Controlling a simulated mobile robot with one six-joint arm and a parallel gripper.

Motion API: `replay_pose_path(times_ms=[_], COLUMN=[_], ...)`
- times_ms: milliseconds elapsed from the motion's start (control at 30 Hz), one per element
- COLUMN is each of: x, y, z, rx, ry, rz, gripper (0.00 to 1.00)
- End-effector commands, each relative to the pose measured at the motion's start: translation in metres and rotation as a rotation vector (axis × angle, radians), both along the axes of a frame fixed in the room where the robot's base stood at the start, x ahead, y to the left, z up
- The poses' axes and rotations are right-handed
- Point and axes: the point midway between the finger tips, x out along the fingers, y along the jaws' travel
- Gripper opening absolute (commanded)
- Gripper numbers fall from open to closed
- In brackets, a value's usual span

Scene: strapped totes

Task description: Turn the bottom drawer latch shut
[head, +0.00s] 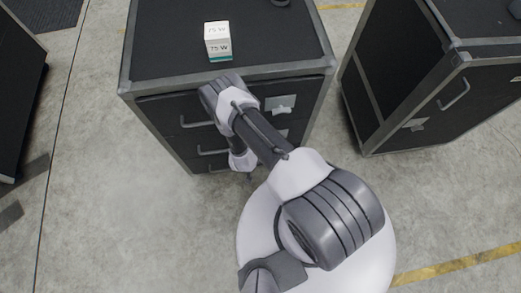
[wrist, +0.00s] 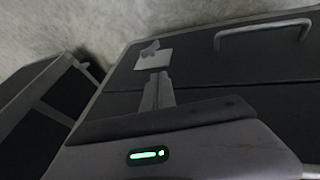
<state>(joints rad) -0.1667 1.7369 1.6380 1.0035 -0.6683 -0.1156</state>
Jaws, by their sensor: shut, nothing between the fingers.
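The drawer cabinet (head: 228,75) stands in front of me, with several drawers on its near face. In the wrist view, one latch (wrist: 153,58) shows as a pale plate with a small grey tab tilted at its upper edge; I cannot tell whether it is turned shut. A drawer handle (wrist: 262,26) is to its right. My gripper (wrist: 159,76) is shut and empty, its fingertips pointing at the plate's lower edge; I cannot tell if they touch. In the head view my arm hides the fingers and the lowest latch; a higher latch (head: 281,104) shows.
A white box (head: 217,41) stands on the cabinet top. A second cabinet (head: 405,75) stands close on the right, with a narrow gap between. Another dark cabinet (head: 18,95) is at the far left. The concrete floor (head: 110,220) at front left is clear.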

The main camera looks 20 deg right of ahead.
Motion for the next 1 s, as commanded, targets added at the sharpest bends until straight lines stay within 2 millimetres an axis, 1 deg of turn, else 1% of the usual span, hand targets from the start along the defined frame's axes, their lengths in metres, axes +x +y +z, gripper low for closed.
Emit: replay_pose_path(times_ms=[67,167,400,567,700,800,1000], x=[-0.005,-0.004,0.008,0.015,0.010,0.007,0.006], y=[-0.001,-0.007,-0.027,-0.040,-0.058,-0.066,-0.070], z=[-0.003,-0.017,-0.066,-0.097,-0.107,-0.112,-0.114], rx=[-0.014,-0.015,-0.013,-0.013,-0.013,-0.012,-0.012], ry=[0.013,0.014,0.011,0.011,0.011,0.011,0.011], rz=[-0.006,-0.011,-0.012,-0.012,-0.013,-0.012,-0.010], gripper=[0.00,0.00,0.00,0.00,0.00,0.00,0.00])
